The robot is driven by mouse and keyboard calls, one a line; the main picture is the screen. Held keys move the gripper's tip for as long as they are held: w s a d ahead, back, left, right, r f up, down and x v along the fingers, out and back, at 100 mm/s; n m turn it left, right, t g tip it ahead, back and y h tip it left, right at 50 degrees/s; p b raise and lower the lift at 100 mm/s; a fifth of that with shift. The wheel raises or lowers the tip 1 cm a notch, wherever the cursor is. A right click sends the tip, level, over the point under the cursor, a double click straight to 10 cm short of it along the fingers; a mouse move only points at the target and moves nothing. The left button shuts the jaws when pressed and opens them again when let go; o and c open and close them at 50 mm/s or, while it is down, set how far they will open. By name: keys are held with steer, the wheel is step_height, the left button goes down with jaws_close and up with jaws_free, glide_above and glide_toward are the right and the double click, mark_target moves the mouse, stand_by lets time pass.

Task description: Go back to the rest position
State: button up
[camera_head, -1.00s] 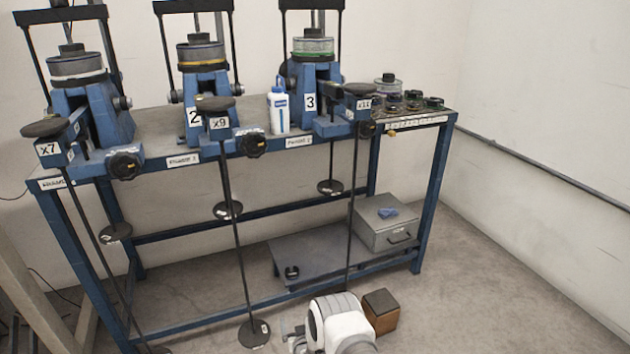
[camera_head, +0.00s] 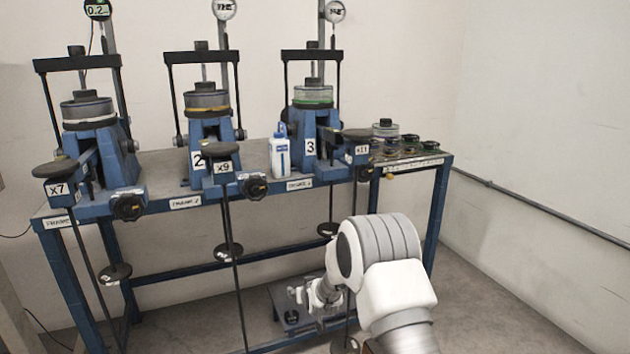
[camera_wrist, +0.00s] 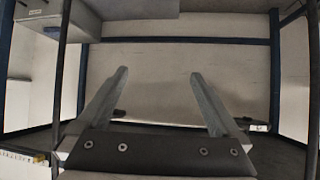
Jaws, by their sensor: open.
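My gripper (camera_head: 318,298) is in front of the blue bench frame, low and to the right of the middle in the head view. My white arm comes in from the lower right behind it. In the wrist view, my gripper (camera_wrist: 160,95) shows two grey fingers spread wide apart with nothing between them. Past the fingers are a pale wall and a blue cross bar (camera_wrist: 190,41).
The blue bench (camera_head: 440,185) carries several blue lever presses. A white bottle (camera_head: 281,155) stands between presses 2 and 3. Hanging rods with round weights (camera_head: 228,251) drop in front of the bench near my arm. Floor at the right (camera_head: 500,290) is clear.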

steer(key=s+d+r+g+h, duration=0.1)
steer(key=s+d+r, duration=0.4)
steer(key=s+r, duration=0.5)
steer(key=s+d+r+g, duration=0.1)
steer(key=s+d+r, duration=0.45)
steer(key=r, duration=0.85)
steer(key=s+d+r+m+g+h, duration=0.1)
steer(key=s+d+r+g, duration=0.15)
steer(key=s, duration=1.35)
steer(key=s+d+r+m+g, duration=0.15)
steer(key=s+d, duration=0.25)
steer(key=s, duration=1.1)
step_height(320, 180, up, 29)
steer(key=p, duration=2.8)
steer(key=shift+a+f+t+p, duration=0.2)
steer(key=shift+t+p, duration=0.1)
steer(key=shift+t, duration=0.1)
